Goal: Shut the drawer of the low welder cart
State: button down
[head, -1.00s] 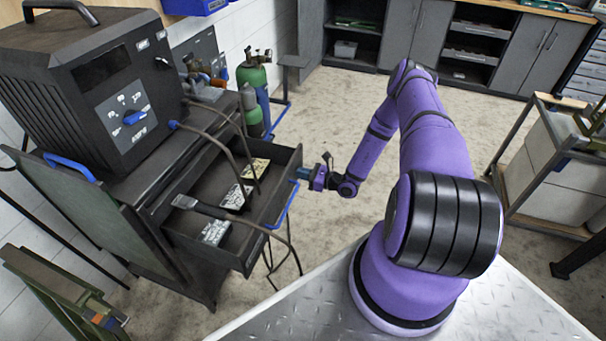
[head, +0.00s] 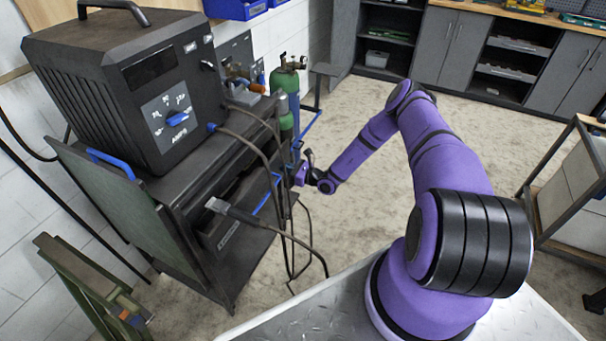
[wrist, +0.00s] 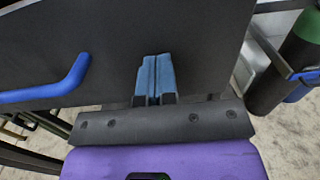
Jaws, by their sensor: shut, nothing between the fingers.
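The low welder cart (head: 190,198) stands at the left in the head view, dark grey with the welder (head: 140,95) on top. Its drawer is pushed most or all of the way in; cables and my gripper partly hide it, so I cannot tell if it is flush. In the wrist view the dark drawer front (wrist: 100,45) fills the upper part, with its blue handle (wrist: 50,88) at the left. My gripper (wrist: 155,65) is shut and empty, its blue fingertips at the drawer front, right of the handle. In the head view my gripper (head: 277,179) is beside the handle (head: 264,199).
Cables and a clamp (head: 232,211) hang in front of the cart. Gas cylinders (head: 286,95) stand behind it. The floor (head: 365,205) between is clear.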

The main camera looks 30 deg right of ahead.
jog(key=x, duration=0.5)
jog(key=shift+w+a, duration=0.2)
jog(key=shift+w, duration=0.05)
jog(key=shift+w+a+r, duration=0.1)
jog(key=shift+w, duration=0.05)
jog(key=shift+a+r, duration=0.1)
